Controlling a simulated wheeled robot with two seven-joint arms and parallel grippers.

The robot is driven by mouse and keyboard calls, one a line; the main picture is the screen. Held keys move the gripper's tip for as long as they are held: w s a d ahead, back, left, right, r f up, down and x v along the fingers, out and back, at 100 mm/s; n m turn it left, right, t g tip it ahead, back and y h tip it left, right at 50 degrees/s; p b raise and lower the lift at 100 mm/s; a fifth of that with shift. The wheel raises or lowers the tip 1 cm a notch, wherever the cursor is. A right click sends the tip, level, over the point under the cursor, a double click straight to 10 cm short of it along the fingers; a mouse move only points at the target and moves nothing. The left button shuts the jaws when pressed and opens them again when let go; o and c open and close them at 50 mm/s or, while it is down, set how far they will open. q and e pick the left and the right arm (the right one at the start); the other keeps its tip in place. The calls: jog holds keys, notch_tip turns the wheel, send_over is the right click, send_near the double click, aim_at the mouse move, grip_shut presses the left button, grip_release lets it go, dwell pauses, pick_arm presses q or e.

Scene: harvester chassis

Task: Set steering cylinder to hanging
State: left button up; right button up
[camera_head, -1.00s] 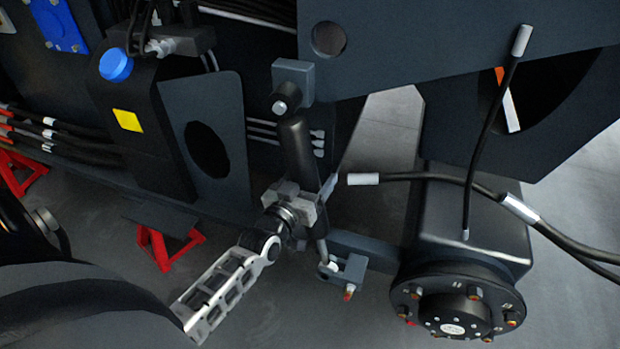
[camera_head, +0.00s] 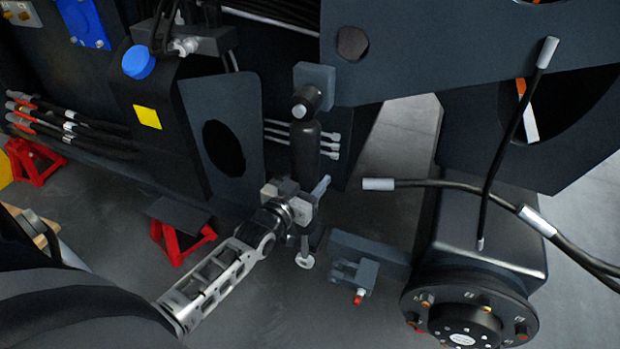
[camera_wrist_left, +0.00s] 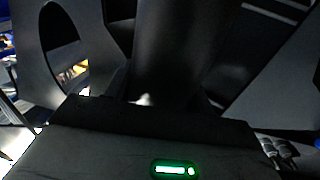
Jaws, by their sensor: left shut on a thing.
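The black steering cylinder (camera_head: 304,150) hangs nearly upright from the upper bracket (camera_head: 314,80) on the frame plate. Its rod end (camera_head: 304,261) is a light ring at the bottom, left of and apart from the clevis bracket (camera_head: 350,274) on the axle. My left gripper (camera_head: 293,203) comes in from the lower left and is shut on the lower part of the cylinder. In the left wrist view the dark cylinder (camera_wrist_left: 175,50) rises right in front of the gripper; the fingertips are hidden there. My right gripper is not in view.
A hose with a silver end (camera_head: 379,184) lies just right of the cylinder. The wheel hub (camera_head: 466,318) and axle housing (camera_head: 490,225) stand at the right. A plate with an oval hole (camera_head: 248,105) is close on the left. Red stands (camera_head: 180,238) are on the floor.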

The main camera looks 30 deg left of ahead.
pick_arm(q)
jog(key=shift+d, duration=0.15)
jog(key=o, duration=1.4)
jog(key=s, duration=1.6)
jog(key=shift+r, duration=0.25)
jog(key=shift+w, duration=0.1)
jog(key=s+d+f+m+g+h, duration=0.1)
jog(key=s+d+f+g, duration=0.1)
jog(key=d, duration=0.5)
jog(key=s+d+f+m+g+h, duration=0.1)
jog(key=s+d+f+g+h, duration=0.1)
jog(key=d+f+g, duration=0.3)
jog(key=shift+s+d+f, duration=0.65)
jog(key=shift+s+d, duration=0.05)
jog(key=shift+d, duration=0.5)
